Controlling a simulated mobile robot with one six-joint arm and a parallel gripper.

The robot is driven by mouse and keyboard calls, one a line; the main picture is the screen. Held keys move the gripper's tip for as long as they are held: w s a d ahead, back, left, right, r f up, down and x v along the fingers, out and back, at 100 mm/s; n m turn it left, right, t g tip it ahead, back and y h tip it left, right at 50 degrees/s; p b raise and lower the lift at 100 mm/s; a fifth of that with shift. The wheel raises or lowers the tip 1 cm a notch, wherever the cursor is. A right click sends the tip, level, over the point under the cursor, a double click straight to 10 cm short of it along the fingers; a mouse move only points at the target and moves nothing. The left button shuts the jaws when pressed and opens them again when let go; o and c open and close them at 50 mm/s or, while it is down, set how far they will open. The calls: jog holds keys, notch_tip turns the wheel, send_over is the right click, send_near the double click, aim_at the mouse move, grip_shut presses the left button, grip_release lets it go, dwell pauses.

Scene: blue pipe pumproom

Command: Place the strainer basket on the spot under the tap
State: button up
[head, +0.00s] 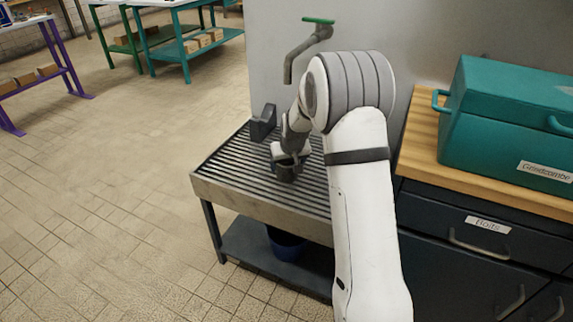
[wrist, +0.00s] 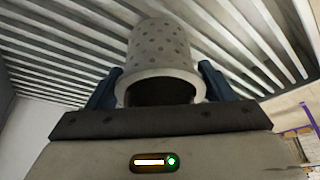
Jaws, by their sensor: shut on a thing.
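The strainer basket is a grey cylinder with small holes; the wrist view shows it (wrist: 163,45) between the two blue fingers of my gripper (wrist: 160,88). In the head view the basket (head: 286,172) looks dark, below my gripper (head: 288,156), over the slatted draining table (head: 222,186). My gripper is shut on it. I cannot tell whether the basket touches the slats. The tap (head: 300,52), grey with a green handle, is on the wall behind the table; its spout ends above and behind the basket. My arm hides the table's right part, and no marked spot shows.
A dark angular object (head: 263,123) stands on the table's back left, beside my gripper. A blue bucket (head: 285,243) is on the lower shelf. To the right, a teal toolbox (head: 505,120) sits on a wooden-topped cabinet (head: 420,150). Open tiled floor lies to the left.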

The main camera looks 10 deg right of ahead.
jog(key=o, duration=1.1)
jog(key=shift+f, duration=0.1)
jog(key=shift+c, duration=0.2)
jog(key=shift+r, duration=0.35)
jog(key=p+v, duration=0.3)
jog(key=v, duration=0.8)
jog(key=s+r+g, duration=0.1)
jog(key=s+r, duration=0.1)
jog(key=s, duration=1.4)
jog(key=s+r+m+g, duration=0.1)
jog(key=s+r+g, duration=0.1)
jog(key=s, duration=1.5)
jog(key=shift+s+a+r, duration=0.25)
jog(key=shift+a+r, duration=0.15)
jog(key=shift+a, duration=0.05)
